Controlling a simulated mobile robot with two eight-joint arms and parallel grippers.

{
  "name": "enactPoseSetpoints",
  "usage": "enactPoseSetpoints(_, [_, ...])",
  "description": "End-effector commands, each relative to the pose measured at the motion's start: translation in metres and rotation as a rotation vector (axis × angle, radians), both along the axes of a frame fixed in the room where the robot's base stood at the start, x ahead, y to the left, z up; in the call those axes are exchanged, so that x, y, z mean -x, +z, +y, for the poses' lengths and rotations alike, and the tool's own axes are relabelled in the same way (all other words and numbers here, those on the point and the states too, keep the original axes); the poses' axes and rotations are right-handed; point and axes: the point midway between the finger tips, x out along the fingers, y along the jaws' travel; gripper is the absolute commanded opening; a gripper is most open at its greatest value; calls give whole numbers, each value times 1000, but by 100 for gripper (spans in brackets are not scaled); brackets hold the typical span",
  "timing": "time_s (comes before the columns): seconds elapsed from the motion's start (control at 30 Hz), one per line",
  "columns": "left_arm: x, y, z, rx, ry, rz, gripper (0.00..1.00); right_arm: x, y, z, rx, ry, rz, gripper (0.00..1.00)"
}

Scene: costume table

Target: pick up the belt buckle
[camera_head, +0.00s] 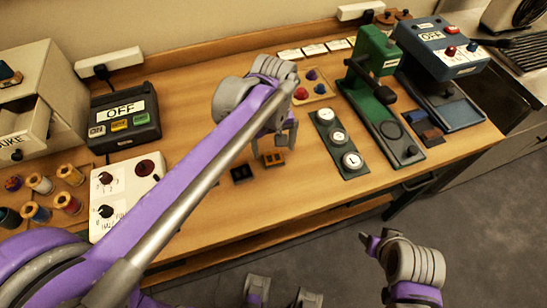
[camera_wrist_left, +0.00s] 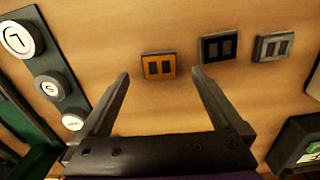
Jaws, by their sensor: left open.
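Three small two-slot buckles lie on the wooden table. The orange one (camera_wrist_left: 158,67) is between and just beyond my left fingertips in the left wrist view. The black one (camera_wrist_left: 218,46) and the grey one (camera_wrist_left: 272,47) lie to its right there. In the head view the orange buckle (camera_head: 273,158) is below my left gripper (camera_head: 275,143), and the black buckle (camera_head: 241,173) is to its left. My arm seems to hide the grey one there. My left gripper (camera_wrist_left: 161,75) is open and empty, pointing down at the table.
A green plate with round lettered buttons (camera_head: 338,142) and a green press (camera_head: 380,95) stand to the right. A black OFF box (camera_head: 125,115) and a white dial panel (camera_head: 120,195) stand to the left. Bare table surrounds the buckles.

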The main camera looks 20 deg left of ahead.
Motion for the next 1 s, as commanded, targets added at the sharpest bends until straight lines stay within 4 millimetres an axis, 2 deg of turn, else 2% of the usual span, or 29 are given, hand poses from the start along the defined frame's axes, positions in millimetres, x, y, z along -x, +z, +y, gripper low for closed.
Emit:
enactPoseSetpoints(0.3, [-6, -44, 3, 0, 1, 0, 100, 0, -3, 0, 0, 0, 1, 57])
enactPoseSetpoints(0.6, [-6, -49, 2, 0, 0, 0, 100, 1, -3, 0, 0, 0, 1, 57])
enactPoseSetpoints(0.67, [-6, -49, 2, 0, 0, 0, 91, 1, -3, 0, 0, 0, 1, 57])
enactPoseSetpoints(1.0, [-6, -49, 2, 0, 0, 0, 30, 1, -3, 0, 0, 0, 1, 57])
